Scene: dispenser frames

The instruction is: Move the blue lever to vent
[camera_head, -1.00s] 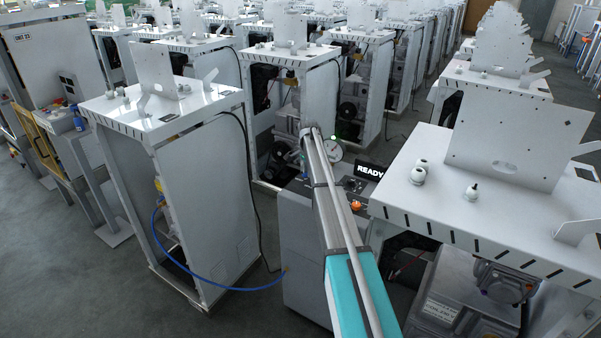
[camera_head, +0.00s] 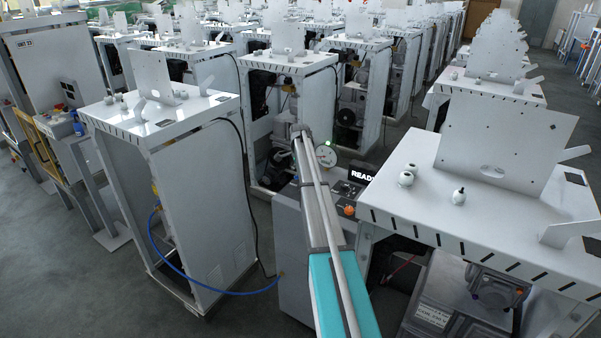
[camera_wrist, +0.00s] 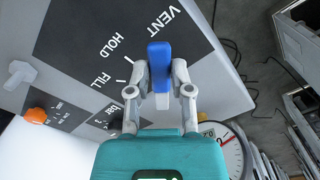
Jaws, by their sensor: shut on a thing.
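The blue lever (camera_wrist: 160,53) is in the middle of the wrist view, with a pale stem below it. The black dial plate (camera_wrist: 85,40) behind it carries the words VENT, HOLD and FILL. The lever's upper end lies close to the tick by VENT, clear of the HOLD and FILL ticks. My gripper (camera_wrist: 160,70) is shut on the lever, one finger on each side. In the head view my arm hides the lever and the gripper's fingers.
A round gauge (camera_head: 325,156) stands right of my arm's end; it shows in the wrist view (camera_wrist: 232,150) too. A READY display (camera_head: 362,176) and an orange knob (camera_head: 349,211) are nearby. White frames stand left (camera_head: 205,190) and right (camera_head: 400,205). A blue hose (camera_head: 230,292) hangs at the left.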

